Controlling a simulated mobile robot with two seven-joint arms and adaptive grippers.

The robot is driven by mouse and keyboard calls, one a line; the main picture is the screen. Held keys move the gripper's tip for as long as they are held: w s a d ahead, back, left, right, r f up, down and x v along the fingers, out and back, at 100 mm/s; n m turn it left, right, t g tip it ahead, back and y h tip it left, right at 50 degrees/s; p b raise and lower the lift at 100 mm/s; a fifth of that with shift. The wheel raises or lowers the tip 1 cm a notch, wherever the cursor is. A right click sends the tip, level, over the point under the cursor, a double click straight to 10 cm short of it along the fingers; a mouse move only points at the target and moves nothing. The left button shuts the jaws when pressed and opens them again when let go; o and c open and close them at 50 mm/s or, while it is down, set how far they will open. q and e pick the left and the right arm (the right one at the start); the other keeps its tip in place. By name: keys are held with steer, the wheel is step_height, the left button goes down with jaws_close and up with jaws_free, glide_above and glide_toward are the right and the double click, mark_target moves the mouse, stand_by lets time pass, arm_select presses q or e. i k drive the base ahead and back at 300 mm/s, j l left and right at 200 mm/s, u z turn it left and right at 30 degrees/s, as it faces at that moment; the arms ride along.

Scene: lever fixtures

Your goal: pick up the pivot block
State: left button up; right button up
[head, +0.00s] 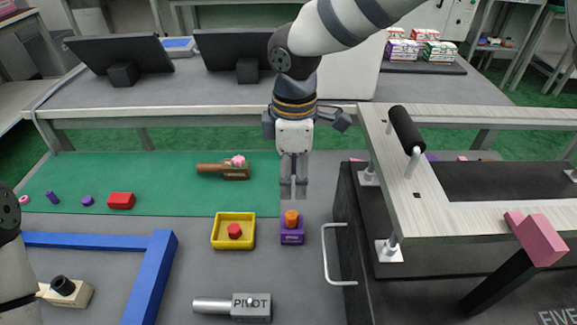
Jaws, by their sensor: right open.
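A grey block (251,308) with lettering that reads like PILOT or PIVOT lies at the bottom middle, with a grey cylinder sticking out to its left. A purple block (292,238) with an orange cylinder on top stands right of the yellow tray; its small label is unreadable. I cannot tell for certain which one is the pivot block. My right gripper (294,190) points down, open and empty, just above the orange cylinder and apart from it. My left arm shows at the left edge; its gripper is out of view.
A yellow tray (218,240) holds a red piece. A blue bar frame (150,275) lies left. A black fixture with a metal handle (327,255) and raised pale rails stands right. A green mat (150,220) carries a red block and a brown tool.

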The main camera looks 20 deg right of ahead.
mark_target(243, 307)
steer(key=k+j, duration=0.2)
steer(key=k, duration=0.3)
steer(key=k+j, duration=0.2)
steer(key=k, duration=0.25)
